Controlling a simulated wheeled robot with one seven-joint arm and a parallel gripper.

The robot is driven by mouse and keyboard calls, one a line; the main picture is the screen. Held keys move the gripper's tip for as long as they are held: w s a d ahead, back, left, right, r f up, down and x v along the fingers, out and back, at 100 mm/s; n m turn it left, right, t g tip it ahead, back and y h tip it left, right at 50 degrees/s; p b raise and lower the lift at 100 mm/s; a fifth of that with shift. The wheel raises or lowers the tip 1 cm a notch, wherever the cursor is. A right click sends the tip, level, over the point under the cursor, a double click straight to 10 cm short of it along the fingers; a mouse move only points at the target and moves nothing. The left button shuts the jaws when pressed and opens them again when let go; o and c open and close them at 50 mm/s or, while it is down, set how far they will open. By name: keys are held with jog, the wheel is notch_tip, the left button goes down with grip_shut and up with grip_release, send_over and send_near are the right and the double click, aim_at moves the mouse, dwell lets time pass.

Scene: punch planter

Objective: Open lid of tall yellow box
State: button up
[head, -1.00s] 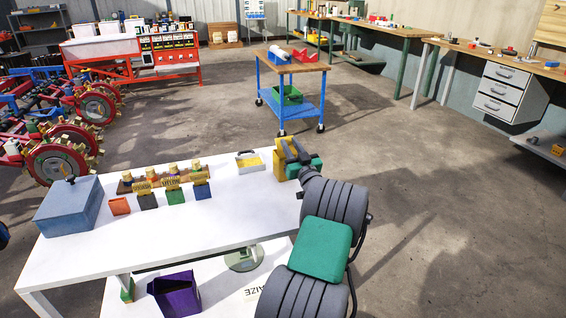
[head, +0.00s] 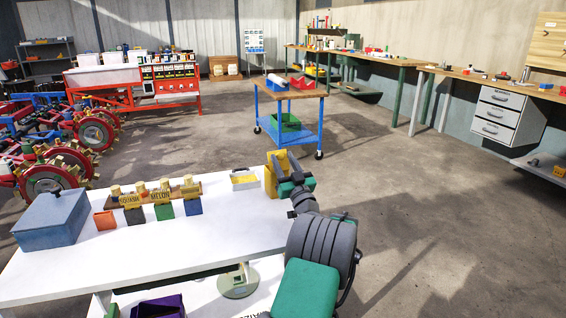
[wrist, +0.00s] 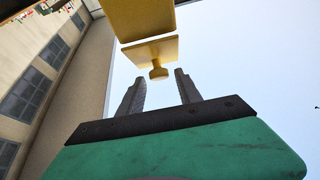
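The tall yellow box (head: 271,184) stands at the far right end of the white table, partly hidden by my gripper. In the wrist view a yellow block (wrist: 138,16), apparently the box, is at the top. Below it is a yellow lid plate (wrist: 145,52) with a round knob (wrist: 159,73); a narrow pale gap shows between plate and block. My gripper (wrist: 160,77) is open, one finger on each side of the knob and apart from it. In the head view my gripper (head: 287,157) is at the box's right side; its fingers overlap the box.
On the white table (head: 150,250) are a blue box (head: 48,222), a small open yellow tray (head: 244,180) beside the tall box, and a row of small coloured boxes before a wooden rack. A blue cart (head: 290,115) stands beyond. The floor right of the table is clear.

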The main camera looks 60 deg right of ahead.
jog(key=shift+o, duration=0.5)
jog(key=shift+s+a+f, duration=0.2)
jog(key=shift+s, duration=0.15)
jog(key=s+a+b, duration=0.4)
jog(key=s+a, duration=0.3)
jog(key=s, duration=0.3)
jog(key=shift+a, duration=0.2)
